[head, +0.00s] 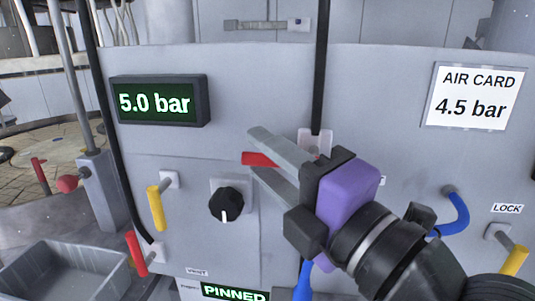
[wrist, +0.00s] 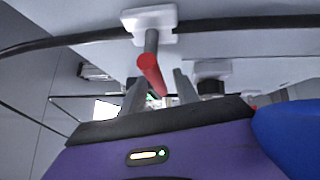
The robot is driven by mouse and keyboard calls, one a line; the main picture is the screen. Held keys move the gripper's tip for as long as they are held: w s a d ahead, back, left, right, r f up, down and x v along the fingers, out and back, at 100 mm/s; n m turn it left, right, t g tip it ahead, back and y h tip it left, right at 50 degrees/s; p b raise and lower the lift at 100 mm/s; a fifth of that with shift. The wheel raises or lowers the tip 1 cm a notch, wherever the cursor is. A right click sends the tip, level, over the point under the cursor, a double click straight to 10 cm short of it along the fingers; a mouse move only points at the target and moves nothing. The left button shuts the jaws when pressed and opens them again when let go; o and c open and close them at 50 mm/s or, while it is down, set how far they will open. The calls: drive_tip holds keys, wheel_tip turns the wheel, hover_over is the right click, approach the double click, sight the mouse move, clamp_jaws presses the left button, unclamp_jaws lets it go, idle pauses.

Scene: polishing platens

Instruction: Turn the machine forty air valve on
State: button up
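A red valve lever (head: 260,159) sticks out to the left from a pale mount (head: 313,143) on the grey panel, below a black hose. My purple-bodied gripper (head: 254,151) is at this lever, with one grey finger above it and one below in the head view. In the wrist view, the lever's red end (wrist: 151,74) shows between the two spread fingers (wrist: 158,93), with space beside it. The fingers look open, and I cannot tell whether either touches the lever. My gripper hides part of the mount and the panel behind. No machine-forty label is readable.
A display (head: 160,102) reads 5.0 bar; an air card (head: 472,96) reads 4.5 bar. A black knob (head: 226,204), yellow lever (head: 156,208) and another red lever (head: 136,253) are left of my gripper. Another yellow lever (head: 515,259) is at right. A grey bin (head: 62,270) stands lower left.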

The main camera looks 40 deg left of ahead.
clamp_jaws()
drive_tip(key=shift+f, duration=0.1)
idle(1.3)
